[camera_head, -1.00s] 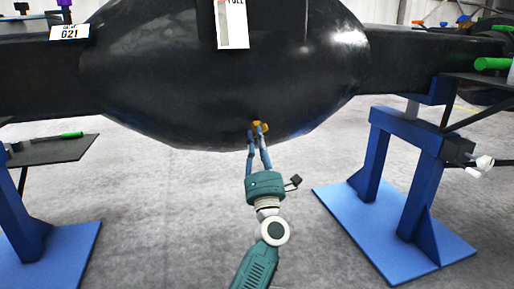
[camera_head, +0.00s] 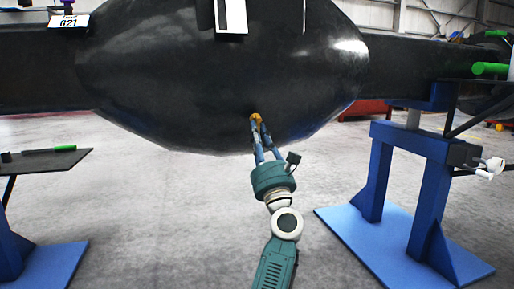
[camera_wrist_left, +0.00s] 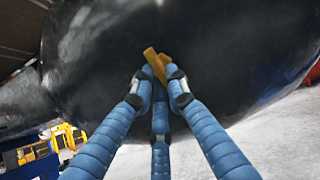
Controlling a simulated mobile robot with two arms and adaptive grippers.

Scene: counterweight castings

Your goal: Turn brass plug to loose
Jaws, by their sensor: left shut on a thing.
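The brass plug (camera_head: 256,117) sits low on the underside of the big black casting (camera_head: 220,85). In the left wrist view the plug (camera_wrist_left: 154,62) shows as a yellow-brass piece with a cross bar, in front of the dark casting surface. My left gripper (camera_head: 258,124) reaches up from below, and its blue fingers (camera_wrist_left: 158,78) are closed around the plug. The fingertips hide part of the plug and its seat. My right gripper is in neither view.
Blue stands hold the casting's arms; the right stand (camera_head: 440,150) has a wide blue base plate. A dark shelf with a green-handled tool (camera_head: 50,150) is at the left. A white label tag (camera_head: 68,20) reads G21. The grey floor below the casting is open.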

